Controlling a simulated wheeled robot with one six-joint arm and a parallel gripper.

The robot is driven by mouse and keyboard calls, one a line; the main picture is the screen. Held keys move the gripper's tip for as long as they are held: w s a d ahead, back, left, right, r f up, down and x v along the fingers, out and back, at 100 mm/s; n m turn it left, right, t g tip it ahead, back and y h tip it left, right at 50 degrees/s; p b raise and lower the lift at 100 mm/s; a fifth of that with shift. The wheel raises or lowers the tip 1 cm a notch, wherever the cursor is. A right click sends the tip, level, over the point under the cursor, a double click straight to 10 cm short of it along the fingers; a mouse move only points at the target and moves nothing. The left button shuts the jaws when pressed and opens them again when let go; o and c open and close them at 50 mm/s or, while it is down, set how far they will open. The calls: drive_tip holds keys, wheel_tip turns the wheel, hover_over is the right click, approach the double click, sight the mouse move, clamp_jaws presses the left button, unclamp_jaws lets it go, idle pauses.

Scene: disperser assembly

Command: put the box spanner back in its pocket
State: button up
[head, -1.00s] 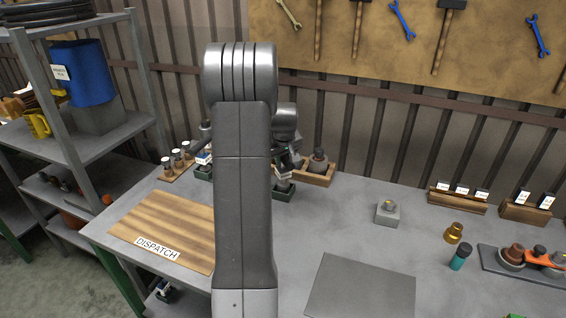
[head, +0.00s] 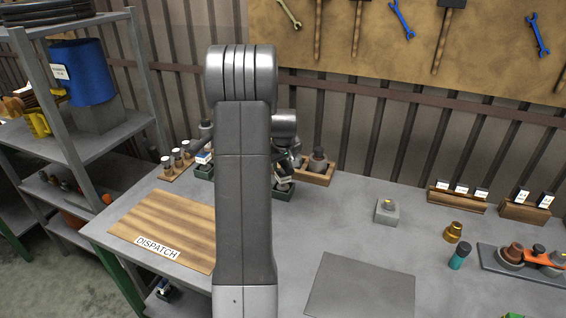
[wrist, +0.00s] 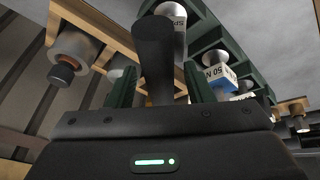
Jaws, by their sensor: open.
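In the wrist view a dark round bar, which looks like the box spanner (wrist: 154,50), stands between the two green fingers of my gripper (wrist: 160,88). The fingers are apart, with a gap visible on each side of the bar. Behind it is a dark green rack (wrist: 222,45) holding several pieces, one labelled 50 N. I cannot tell whether the bar sits in a pocket; its lower end is hidden by the gripper body. In the head view my arm covers most of the green rack (head: 284,194) and the gripper.
A wooden box (head: 322,178) with a dark fitting stands close to the gripper on the right. A wooden strip (head: 172,176) with several jars is to the left. The DISPATCH board (head: 160,232) lies in front. A grey block (head: 387,214) stands farther right, with free tabletop around it.

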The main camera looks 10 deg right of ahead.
drive_tip(key=b+v, duration=0.1)
drive_tip(key=v, duration=1.1)
drive_tip(key=shift+b, duration=0.35)
drive_tip(key=shift+w+r, duration=0.1)
